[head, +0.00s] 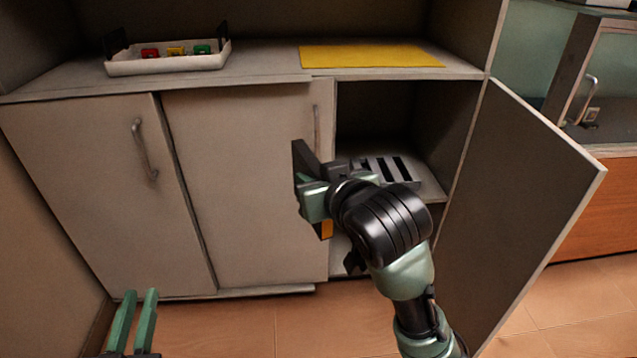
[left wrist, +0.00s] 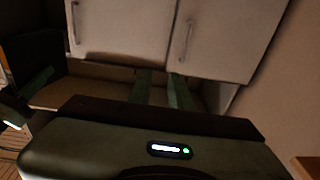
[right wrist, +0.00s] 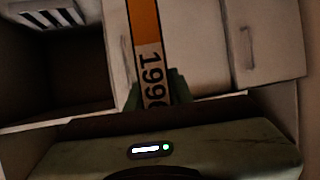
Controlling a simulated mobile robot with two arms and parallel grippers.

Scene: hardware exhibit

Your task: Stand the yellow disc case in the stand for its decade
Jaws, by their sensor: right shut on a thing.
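My right gripper (head: 313,195) is shut on the yellow disc case and holds it in front of the cupboard, left of the open compartment. A small orange-yellow part of the case (head: 327,229) shows below the gripper in the head view. In the right wrist view, the case (right wrist: 146,25) stands up between the fingers, its pale label reading "199" and a partly covered last figure. A grey slotted stand (head: 427,184) lies on the shelf in the open compartment, partly hidden by my right arm. I see no readable decade label on it. My left gripper (head: 135,322) is open and empty, low at the left.
A white tray (head: 165,67) with red, yellow and green items is on the cupboard top. A flat yellow mat (head: 370,56) lies to its right. The open door (head: 520,200) juts out on the right. Closed doors (head: 245,180) are on the left.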

